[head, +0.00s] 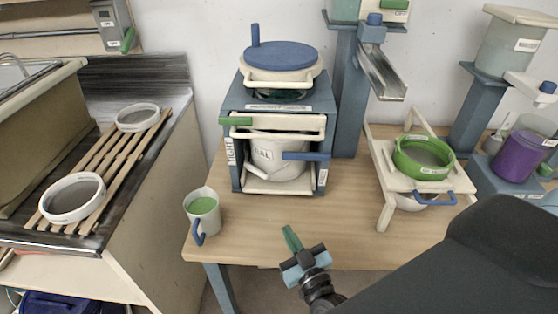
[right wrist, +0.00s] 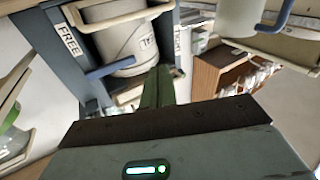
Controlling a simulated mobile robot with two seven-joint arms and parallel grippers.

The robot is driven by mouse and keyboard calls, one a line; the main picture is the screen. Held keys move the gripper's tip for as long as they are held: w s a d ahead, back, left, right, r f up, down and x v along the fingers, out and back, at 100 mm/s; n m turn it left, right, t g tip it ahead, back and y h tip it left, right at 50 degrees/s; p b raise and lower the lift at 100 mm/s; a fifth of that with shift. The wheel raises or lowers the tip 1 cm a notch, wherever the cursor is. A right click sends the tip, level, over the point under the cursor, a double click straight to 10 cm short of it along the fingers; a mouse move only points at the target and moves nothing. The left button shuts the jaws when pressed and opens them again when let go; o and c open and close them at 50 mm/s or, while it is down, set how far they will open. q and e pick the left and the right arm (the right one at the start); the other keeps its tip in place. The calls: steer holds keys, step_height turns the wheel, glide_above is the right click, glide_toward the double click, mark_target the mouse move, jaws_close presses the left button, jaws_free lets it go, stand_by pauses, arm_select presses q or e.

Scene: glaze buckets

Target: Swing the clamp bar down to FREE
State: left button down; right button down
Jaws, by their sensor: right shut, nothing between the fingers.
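A blue press frame (head: 237,95) stands on the table with a lidded pot on top and a light grey bucket (head: 275,160) inside. A cream bar (head: 290,121) with a green grip (head: 236,121) at its left end crosses the front above the bucket; it looks like the clamp bar, up and level. A FREE label (head: 322,176) is on the right post and also shows in the right wrist view (right wrist: 70,41). A blue bar (head: 305,156) sticks out beside the bucket. My right gripper (head: 291,238) is shut and empty, in front of the table edge, apart from the frame.
A mug of green glaze (head: 203,211) stands at the table's front left. A green-rimmed sieve (head: 423,157) sits on a cream stand at right, a purple container (head: 521,155) beyond. The tabletop before the frame is bare.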

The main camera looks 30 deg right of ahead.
arm_select(q)
steer(key=shift+a, duration=0.2)
arm_select(e)
steer(key=w+d+r+m+h, duration=0.6)
steer(key=w+r+h, duration=0.1)
steer(key=r+h, duration=0.2)
steer(key=shift+w+d+r+m+h, duration=0.3)
steer(key=shift+w+d+r+h, duration=0.1)
steer(key=shift+h, duration=0.2)
steer(key=shift+a+r, duration=0.1)
steer(key=shift+r, duration=0.05)
